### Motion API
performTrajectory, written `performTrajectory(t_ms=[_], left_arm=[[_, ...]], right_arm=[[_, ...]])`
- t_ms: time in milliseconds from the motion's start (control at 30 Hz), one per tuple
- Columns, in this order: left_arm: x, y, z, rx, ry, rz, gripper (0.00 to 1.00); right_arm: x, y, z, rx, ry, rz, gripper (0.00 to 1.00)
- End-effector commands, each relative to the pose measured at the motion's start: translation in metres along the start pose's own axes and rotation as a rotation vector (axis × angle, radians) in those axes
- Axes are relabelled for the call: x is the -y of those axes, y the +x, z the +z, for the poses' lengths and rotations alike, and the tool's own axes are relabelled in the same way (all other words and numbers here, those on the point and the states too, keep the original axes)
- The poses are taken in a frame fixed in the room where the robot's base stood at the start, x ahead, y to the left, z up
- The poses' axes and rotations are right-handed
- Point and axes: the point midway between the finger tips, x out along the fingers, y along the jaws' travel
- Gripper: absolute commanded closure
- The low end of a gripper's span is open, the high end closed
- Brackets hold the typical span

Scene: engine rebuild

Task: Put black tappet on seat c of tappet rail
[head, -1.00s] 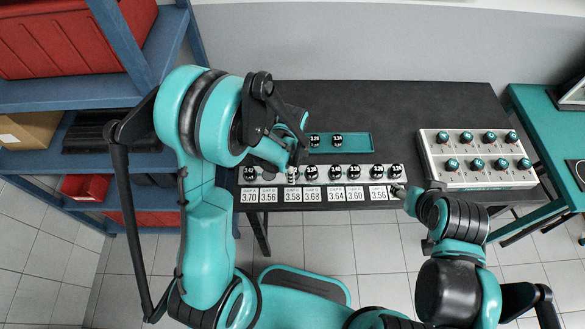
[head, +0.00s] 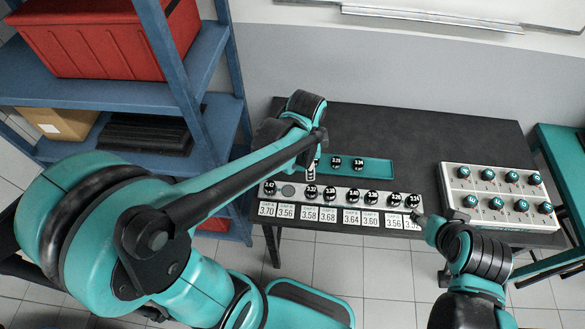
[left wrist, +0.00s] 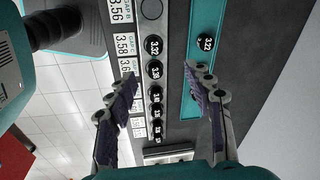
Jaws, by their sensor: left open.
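The pale tappet rail (head: 299,192) lies along the table's front edge with black tappets on its seats. A black tappet (head: 310,192) stands on the third seat, beside the 3.58 label; it also shows in the left wrist view (left wrist: 153,45). The second seat (head: 288,190) is empty. My left gripper (head: 311,172) is open and empty above and just behind the third seat. In the left wrist view its fingers (left wrist: 160,88) are spread wide, either side of the rail row. My right gripper (head: 420,217) is near the rail's right end, and its jaws are unclear.
A teal tray (head: 382,170) behind the rail holds black tappets (head: 336,162). A white box (head: 505,205) with several teal-topped knobs stands at the right. Blue shelving (head: 215,60) with a red bin is on the left. The back of the black table (head: 420,130) is clear.

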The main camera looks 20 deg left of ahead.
Motion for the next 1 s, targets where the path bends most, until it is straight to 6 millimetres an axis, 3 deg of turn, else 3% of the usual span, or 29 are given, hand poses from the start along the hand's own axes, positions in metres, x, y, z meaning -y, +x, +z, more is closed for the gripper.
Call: performTrajectory(t_ms=[33, 200, 500, 700, 1000], left_arm=[[-0.007, -0.015, 0.009, -0.025, -0.105, -0.039, 0.48], [-0.022, -0.052, 0.031, -0.145, -0.489, -0.160, 0.48], [-0.045, -0.079, 0.058, -0.367, -0.980, -0.258, 0.48], [-0.048, -0.081, 0.062, -0.415, -1.070, -0.267, 0.48], [-0.049, -0.079, 0.062, -0.415, -1.070, -0.267, 0.48]], right_arm=[[0.000, 0.000, 0.000, 0.000, 0.000, 0.000, 0.48], [0.000, 0.000, 0.000, 0.000, 0.000, 0.000, 0.48], [0.000, 0.000, 0.000, 0.000, 0.000, 0.000, 0.48], [0.000, 0.000, 0.000, 0.000, 0.000, 0.000, 0.48], [0.000, 0.002, 0.002, 0.000, 0.000, 0.000, 0.48]])
